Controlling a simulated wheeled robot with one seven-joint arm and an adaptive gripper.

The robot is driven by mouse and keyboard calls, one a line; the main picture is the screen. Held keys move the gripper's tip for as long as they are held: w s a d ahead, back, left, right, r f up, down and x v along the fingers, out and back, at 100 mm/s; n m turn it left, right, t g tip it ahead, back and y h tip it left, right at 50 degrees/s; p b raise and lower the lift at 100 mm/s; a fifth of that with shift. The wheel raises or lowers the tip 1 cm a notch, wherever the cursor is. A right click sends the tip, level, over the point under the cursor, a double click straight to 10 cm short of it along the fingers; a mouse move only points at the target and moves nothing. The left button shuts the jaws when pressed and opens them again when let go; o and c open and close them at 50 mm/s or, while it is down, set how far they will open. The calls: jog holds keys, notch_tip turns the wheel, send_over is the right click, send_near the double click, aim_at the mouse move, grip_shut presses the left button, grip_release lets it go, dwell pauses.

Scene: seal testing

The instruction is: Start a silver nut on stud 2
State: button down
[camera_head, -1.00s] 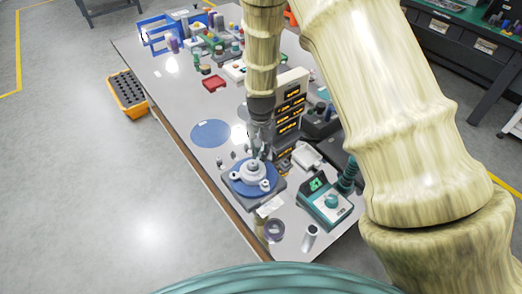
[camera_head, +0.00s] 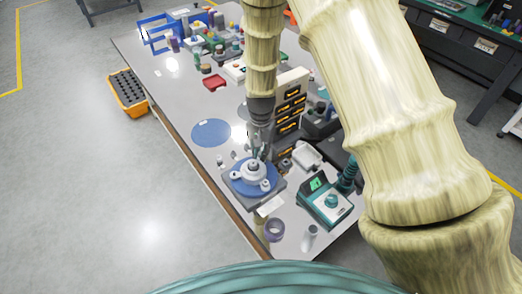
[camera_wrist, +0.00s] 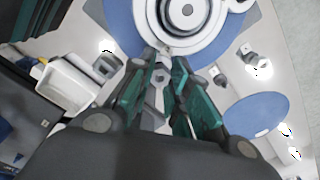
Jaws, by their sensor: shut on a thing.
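In the wrist view my gripper (camera_wrist: 163,70) is shut on a silver nut (camera_wrist: 160,76), which sits between its two teal fingers. The round white flanged part (camera_wrist: 187,32) lies just beyond the fingertips, on a blue disc (camera_wrist: 122,25). In the head view my gripper (camera_head: 257,154) points down over the far side of the same flanged part (camera_head: 254,172). The blue disc (camera_head: 240,186) rests on a grey base. A small stud-like end shows by the fingertips; its number, and whether the nut touches it, I cannot tell.
A flat blue round mat (camera_head: 211,132) lies behind the fixture. A drawer unit (camera_head: 289,115) stands close behind my gripper. A white tray (camera_head: 307,156) is to the right.

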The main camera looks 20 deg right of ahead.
jog(key=shift+s+f, duration=0.1)
jog(key=shift+f, duration=0.4)
dwell(1.4)
jog(key=shift+m, duration=0.3)
